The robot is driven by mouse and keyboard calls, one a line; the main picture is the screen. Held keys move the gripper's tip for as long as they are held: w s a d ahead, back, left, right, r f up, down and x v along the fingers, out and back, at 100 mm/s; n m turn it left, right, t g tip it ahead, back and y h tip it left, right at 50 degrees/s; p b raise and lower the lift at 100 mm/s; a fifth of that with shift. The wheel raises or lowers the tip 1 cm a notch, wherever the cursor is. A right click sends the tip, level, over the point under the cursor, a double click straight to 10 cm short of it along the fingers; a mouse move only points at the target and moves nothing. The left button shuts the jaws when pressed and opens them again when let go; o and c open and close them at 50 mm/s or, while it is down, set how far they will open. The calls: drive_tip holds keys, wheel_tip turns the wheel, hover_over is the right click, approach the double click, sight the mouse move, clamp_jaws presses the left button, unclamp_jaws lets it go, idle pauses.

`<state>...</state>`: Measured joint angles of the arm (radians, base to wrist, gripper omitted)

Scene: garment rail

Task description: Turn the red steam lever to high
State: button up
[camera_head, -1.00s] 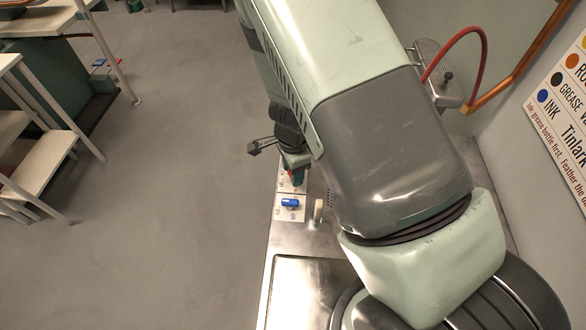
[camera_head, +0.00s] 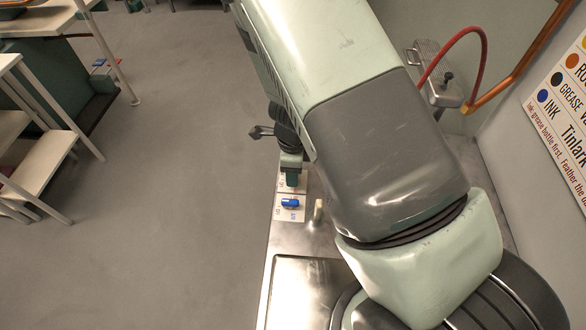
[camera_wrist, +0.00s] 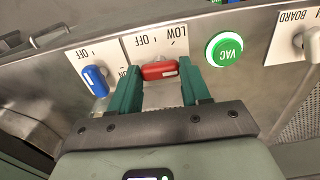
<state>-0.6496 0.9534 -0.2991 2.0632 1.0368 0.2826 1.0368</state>
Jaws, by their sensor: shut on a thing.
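The red steam lever (camera_wrist: 160,70) sits on a white plate (camera_wrist: 139,44) marked OFF and LOW in the wrist view. It lies nearly crosswise there, and any HIGH mark is hidden. My gripper (camera_wrist: 159,68) has its green fingers shut on the red lever, one at each end. In the head view my gripper (camera_head: 290,172) is over the panel at the front edge of the steel table, and the red lever is hidden under it.
A blue lever (camera_wrist: 95,81) is close to the left finger, and also shows in the head view (camera_head: 290,203). A green VAC button (camera_wrist: 226,47) is right of the fingers. A pale BOARD knob (camera_wrist: 312,43) is farther right. Open floor (camera_head: 170,200) lies left of the table.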

idle(0.3)
drive_tip(key=o, duration=1.1)
drive_tip(key=shift+c, duration=0.2)
drive_tip(key=shift+r, duration=0.15)
wheel_tip(320, 180, up, 11)
drive_tip(key=shift+f, duration=0.2)
